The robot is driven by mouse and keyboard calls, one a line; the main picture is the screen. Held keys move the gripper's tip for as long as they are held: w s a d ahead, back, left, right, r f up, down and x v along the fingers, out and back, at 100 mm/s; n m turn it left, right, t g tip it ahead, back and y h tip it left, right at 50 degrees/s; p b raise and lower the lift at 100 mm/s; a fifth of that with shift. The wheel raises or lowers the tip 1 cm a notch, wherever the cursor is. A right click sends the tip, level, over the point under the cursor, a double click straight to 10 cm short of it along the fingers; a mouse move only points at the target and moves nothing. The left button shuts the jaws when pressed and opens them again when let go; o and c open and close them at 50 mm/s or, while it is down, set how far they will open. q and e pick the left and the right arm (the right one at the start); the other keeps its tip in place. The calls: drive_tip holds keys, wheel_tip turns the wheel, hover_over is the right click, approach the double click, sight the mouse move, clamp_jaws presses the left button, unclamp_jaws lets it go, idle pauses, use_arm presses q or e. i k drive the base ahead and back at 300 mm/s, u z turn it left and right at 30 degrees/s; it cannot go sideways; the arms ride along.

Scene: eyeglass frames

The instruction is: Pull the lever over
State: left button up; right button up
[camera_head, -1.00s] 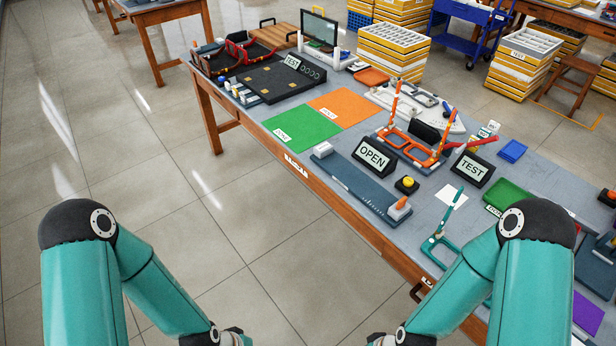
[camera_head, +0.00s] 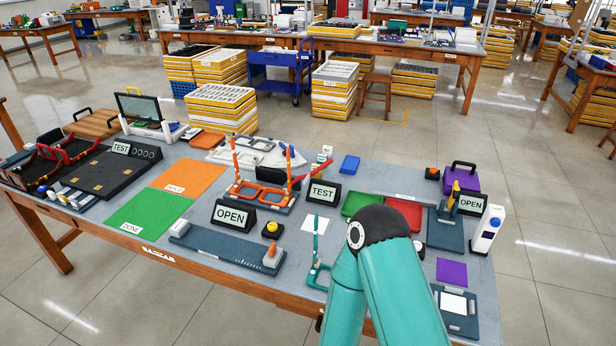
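Two lever-like parts show. A long grey-blue slide fixture (camera_head: 222,246) with an orange-tipped handle (camera_head: 271,256) at its right end lies at the table's front edge, below an OPEN sign (camera_head: 232,215). At the right, a dark plate fixture (camera_head: 445,234) carries an upright yellow lever (camera_head: 452,198) beside a second OPEN sign (camera_head: 472,204). I cannot tell which one the task means. The teal elbow of my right arm stands in front of the table, left of the yellow lever. Neither gripper is in view.
Eyeglass frames in an orange fixture (camera_head: 262,196) and a teal frame (camera_head: 316,262) lie mid-table. A white bottle (camera_head: 487,229) and a purple case (camera_head: 461,178) stand near the yellow lever. A green tray (camera_head: 360,203) and a red tray (camera_head: 404,214) lie behind my arm.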

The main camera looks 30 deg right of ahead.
sight(306, 176)
drive_tip(key=z, duration=0.05)
drive_tip(key=k, duration=1)
drive_tip(key=z, duration=0.35)
drive_tip(key=i, duration=0.7)
drive_tip(key=z, duration=0.15)
